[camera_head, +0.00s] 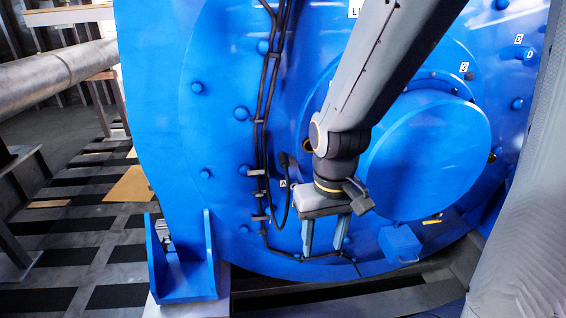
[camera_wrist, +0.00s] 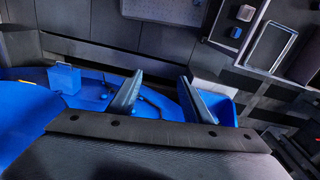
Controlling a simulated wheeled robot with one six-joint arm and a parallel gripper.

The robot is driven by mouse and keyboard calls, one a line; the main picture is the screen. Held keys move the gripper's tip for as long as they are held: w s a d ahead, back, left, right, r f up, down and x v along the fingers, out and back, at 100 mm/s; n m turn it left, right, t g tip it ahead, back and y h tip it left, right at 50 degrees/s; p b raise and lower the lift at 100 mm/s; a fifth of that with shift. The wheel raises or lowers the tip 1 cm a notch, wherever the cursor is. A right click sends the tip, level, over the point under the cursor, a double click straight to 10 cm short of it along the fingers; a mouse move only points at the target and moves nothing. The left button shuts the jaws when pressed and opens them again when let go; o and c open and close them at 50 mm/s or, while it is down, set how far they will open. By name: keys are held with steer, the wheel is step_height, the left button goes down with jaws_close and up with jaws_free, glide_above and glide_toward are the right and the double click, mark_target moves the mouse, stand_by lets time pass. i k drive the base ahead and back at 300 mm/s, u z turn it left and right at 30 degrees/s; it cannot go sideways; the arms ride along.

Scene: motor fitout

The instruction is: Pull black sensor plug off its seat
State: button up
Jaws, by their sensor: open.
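The blue motor (camera_head: 225,60) fills the middle of the head view. A black plug (camera_head: 284,160) sits on its face just above the label A, with a black cable looping down from it. It looks seated. Another small dark fitting (camera_head: 469,76) sits by the label B; I cannot tell whether it is a plug. My gripper (camera_head: 325,250) points down, open and empty, below and to the right of the plug by A, and apart from it. In the wrist view my gripper (camera_wrist: 160,78) shows two spread fingers with nothing between them. I cannot make out the plug there.
Black cables (camera_head: 266,90) run down the motor face left of my arm. A small blue box (camera_head: 400,243) juts out at lower right; it also shows in the wrist view (camera_wrist: 64,78). A blue bracket (camera_head: 185,275) stands at lower left. A grey pipe (camera_head: 55,73) lies far left.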

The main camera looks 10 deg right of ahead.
mark_target(284, 162)
steer(key=k, duration=1.65)
steer(key=z, duration=0.6)
steer(key=i, duration=1.65)
steer(key=u, duration=2.05)
